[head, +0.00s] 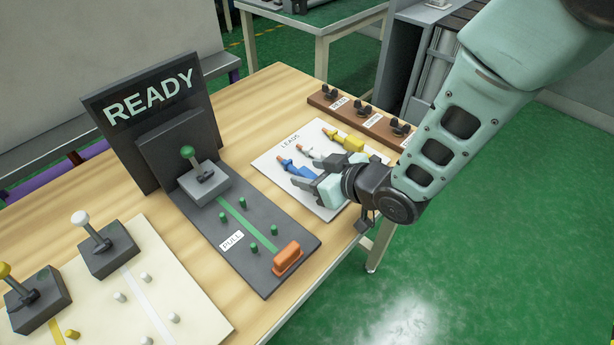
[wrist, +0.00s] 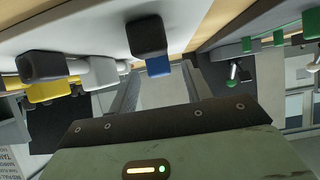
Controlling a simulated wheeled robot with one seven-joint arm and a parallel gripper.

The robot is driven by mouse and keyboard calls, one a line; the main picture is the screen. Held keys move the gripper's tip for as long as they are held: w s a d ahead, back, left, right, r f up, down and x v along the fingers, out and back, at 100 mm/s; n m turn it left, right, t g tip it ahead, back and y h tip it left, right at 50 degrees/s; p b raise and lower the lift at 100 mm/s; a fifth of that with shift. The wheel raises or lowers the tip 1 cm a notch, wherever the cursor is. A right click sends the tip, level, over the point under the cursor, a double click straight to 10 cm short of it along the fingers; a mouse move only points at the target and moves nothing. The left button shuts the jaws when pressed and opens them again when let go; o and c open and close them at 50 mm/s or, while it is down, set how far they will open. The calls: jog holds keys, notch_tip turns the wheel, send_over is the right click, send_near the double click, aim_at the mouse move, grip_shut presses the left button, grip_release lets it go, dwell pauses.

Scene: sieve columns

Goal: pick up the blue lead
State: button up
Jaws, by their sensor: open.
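The blue lead (head: 298,170) lies on the white board marked LEADS (head: 275,160), the lead nearest my gripper. Its tip points to the upper left and its near end is hidden by my gripper. My gripper (head: 314,184) is open at the board's right side, with its fingers at the blue lead's near end. In the wrist view, a blue part of the lead (wrist: 158,66) with a dark end block shows ahead, between the two finger lines (wrist: 160,88). I cannot tell whether the fingers touch it.
A white lead (head: 310,152) and a yellow lead (head: 345,140) lie beside it on the board. A brown rack (head: 322,98) with dark holders stands behind. The dark READY panel (head: 150,105) and its lever base with an orange block (head: 287,256) stand left.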

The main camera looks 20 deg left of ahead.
jog(key=shift+x, duration=1.5)
jog(key=shift+r, duration=0.15)
grip_shut()
